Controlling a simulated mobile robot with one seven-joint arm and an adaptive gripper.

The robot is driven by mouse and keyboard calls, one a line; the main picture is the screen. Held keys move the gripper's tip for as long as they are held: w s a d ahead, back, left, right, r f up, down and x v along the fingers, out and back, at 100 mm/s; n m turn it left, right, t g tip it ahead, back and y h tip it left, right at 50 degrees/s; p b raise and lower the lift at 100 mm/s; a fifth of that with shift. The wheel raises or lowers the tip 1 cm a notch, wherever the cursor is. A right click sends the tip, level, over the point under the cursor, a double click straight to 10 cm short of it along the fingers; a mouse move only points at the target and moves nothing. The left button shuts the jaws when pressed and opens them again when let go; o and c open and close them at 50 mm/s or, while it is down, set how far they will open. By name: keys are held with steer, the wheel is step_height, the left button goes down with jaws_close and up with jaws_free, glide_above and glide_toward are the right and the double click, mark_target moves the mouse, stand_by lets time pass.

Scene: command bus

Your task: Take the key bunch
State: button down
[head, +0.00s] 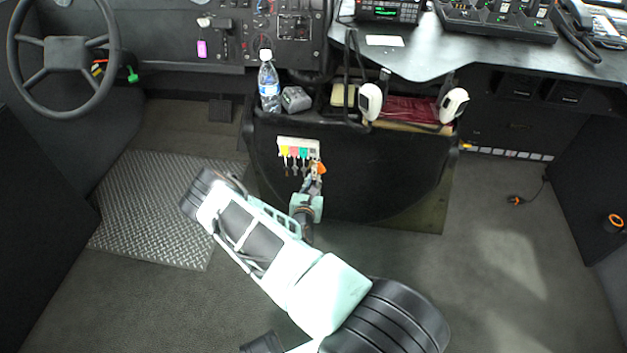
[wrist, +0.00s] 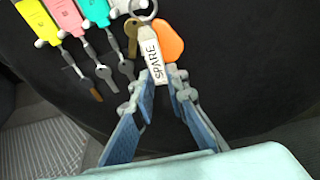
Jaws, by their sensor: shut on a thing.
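The key bunch (wrist: 152,45) has a metal ring, a white tag reading SPARE, a brass-coloured key and an orange fob. In the head view its orange fob (head: 321,168) shows just below the right end of the white key rack (head: 312,146). My gripper (wrist: 163,78) is shut on the lower end of the SPARE tag, between its blue-padded fingers. The ring is at the top edge of the wrist view, so whether it still hangs on a hook is hard to tell. In the head view my gripper (head: 313,188) is small and partly hidden by the wrist.
Yellow, pink and teal tagged keys (wrist: 102,45) hang close to the left of the bunch. The rack is on a black console front (head: 385,175). Above stand a water bottle (head: 269,82) and two white handheld devices (head: 370,101). The floor at right is mostly clear.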

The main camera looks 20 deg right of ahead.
steer(key=shift+s+a+p, duration=0.4)
steer(key=shift+s+a, duration=0.1)
steer(key=shift+s, duration=0.2)
steer(key=shift+s+a+p, duration=0.55)
steer(key=shift+s+a, duration=0.15)
steer(key=shift+s, duration=0.35)
steer(key=shift+s+a+p, duration=0.55)
steer(key=shift+s+a, duration=0.15)
steer(key=shift+s, duration=0.3)
steer(key=shift+r, duration=0.1)
